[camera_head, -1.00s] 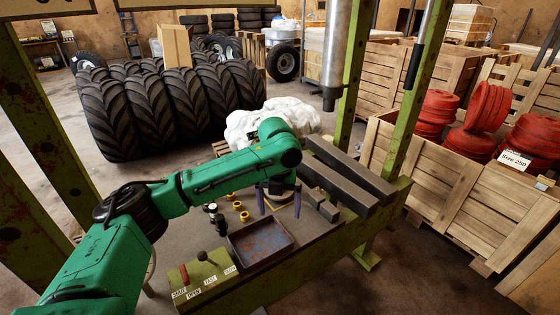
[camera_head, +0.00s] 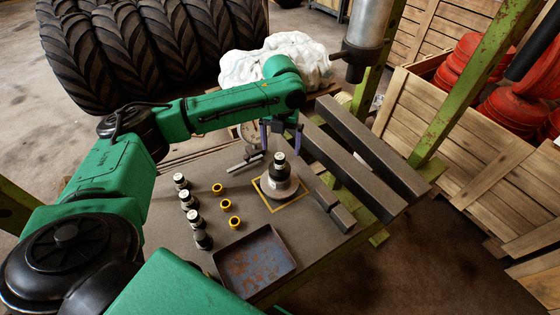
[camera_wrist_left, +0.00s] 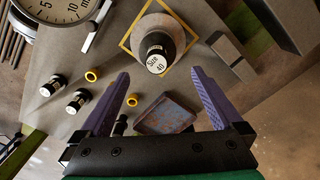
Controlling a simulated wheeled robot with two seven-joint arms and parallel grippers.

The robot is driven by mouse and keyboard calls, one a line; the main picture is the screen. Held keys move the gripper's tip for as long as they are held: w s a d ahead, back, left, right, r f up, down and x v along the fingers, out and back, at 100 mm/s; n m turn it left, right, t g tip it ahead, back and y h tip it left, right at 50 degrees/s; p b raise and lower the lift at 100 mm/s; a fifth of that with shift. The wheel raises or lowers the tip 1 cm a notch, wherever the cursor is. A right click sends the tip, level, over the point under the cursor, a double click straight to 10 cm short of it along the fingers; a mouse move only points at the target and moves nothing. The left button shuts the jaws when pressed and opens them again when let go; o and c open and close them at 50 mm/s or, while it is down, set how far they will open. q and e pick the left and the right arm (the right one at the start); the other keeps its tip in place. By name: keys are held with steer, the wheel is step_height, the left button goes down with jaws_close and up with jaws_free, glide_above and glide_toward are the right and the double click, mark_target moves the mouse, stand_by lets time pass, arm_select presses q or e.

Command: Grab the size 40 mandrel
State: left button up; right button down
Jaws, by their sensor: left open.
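The size 40 mandrel (camera_head: 280,166) is a black cylinder with a white top, standing upright on a round grey base inside a yellow square outline. In the left wrist view its label reads "Size 40" (camera_wrist_left: 157,62). My left gripper (camera_head: 278,140) is above and behind the mandrel in the head view. Its two purple fingers (camera_wrist_left: 162,95) are spread apart with nothing between them, and the mandrel shows beyond their tips. Several other black mandrels with white tops (camera_head: 187,199) stand in a row at the left of the table. My right gripper is not in view.
Yellow rings (camera_head: 227,205) lie between the mandrel row and the base. A rusty tray (camera_head: 254,262) sits at the table's front. Dark steel bars (camera_head: 345,165) lie along the right. A caliper (camera_head: 245,160) and a dial gauge (camera_wrist_left: 57,10) are nearby.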

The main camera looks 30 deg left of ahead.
mark_target(280, 164)
arm_select(q)
step_height(280, 164, down, 4)
steer(key=shift+w+a+r, duration=0.1)
steer(key=shift+w+r, duration=0.05)
steer(key=shift+r, duration=0.05)
step_height(280, 164, down, 6)
steer(key=shift+a+r+p, duration=0.15)
steer(key=shift+r+p, duration=0.1)
steer(key=shift+p, duration=0.5)
steer(key=shift+f, duration=0.15)
steer(key=shift+c, duration=0.9)
jaws_close()
steer(key=shift+w, duration=0.1)
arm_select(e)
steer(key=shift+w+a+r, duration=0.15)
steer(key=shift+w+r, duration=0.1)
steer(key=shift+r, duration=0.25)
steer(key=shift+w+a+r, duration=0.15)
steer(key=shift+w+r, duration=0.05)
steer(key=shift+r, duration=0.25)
